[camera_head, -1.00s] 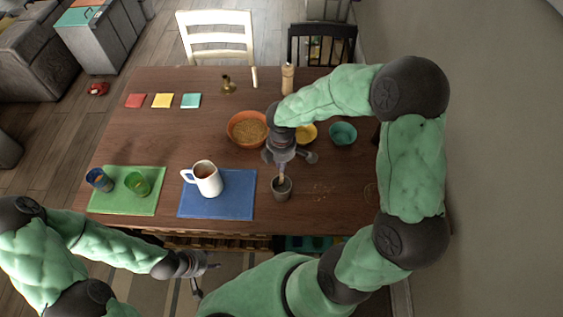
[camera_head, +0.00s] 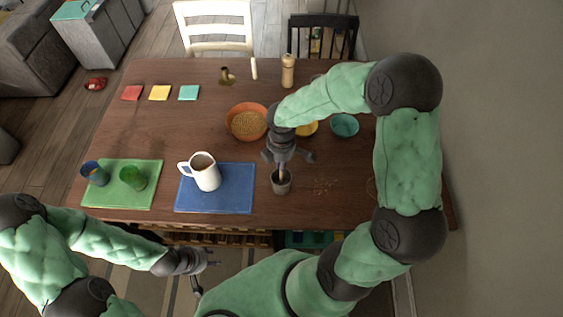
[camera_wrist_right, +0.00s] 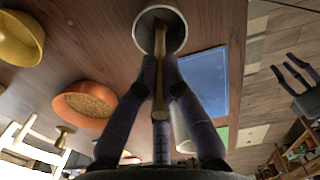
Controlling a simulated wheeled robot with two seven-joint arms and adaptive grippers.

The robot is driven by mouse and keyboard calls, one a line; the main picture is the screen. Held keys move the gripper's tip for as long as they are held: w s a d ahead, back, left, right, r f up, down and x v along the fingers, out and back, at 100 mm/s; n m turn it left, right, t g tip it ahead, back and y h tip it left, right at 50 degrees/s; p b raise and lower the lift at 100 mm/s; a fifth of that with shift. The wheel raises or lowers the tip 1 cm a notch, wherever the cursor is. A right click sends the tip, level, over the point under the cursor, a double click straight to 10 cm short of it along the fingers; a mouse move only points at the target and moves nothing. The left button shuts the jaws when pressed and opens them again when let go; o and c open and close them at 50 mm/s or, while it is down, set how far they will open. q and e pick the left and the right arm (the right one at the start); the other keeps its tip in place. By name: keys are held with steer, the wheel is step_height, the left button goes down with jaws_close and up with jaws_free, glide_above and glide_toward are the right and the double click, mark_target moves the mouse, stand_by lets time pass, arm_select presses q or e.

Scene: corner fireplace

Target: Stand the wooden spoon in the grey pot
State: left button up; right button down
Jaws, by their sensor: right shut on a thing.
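The wooden spoon (camera_wrist_right: 160,65) is held in my right gripper (camera_head: 283,163), whose fingers are closed on its handle. The spoon points down, and its lower end is inside the mouth of the grey pot (camera_head: 281,184). The pot stands upright on the table, right of the blue mat. In the right wrist view the pot's rim (camera_wrist_right: 141,30) surrounds the spoon's end; whether the spoon touches the bottom is hidden. My right gripper (camera_wrist_right: 160,75) is just above the pot. My left gripper (camera_head: 206,275) is empty, fingers apart, off the table's front edge.
A white jug (camera_head: 206,174) stands on the blue mat (camera_head: 235,200). A blue cup (camera_head: 95,174) and green cup (camera_head: 132,179) are on the green mat (camera_head: 120,201). An orange bowl (camera_head: 247,122), yellow bowl (camera_head: 307,128) and teal bowl (camera_head: 344,125) lie behind the pot.

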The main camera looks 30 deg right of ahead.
steer(key=c, duration=1.3)
jaws_free()
step_height(320, 180, up, 12)
steer(key=shift+r, duration=0.1)
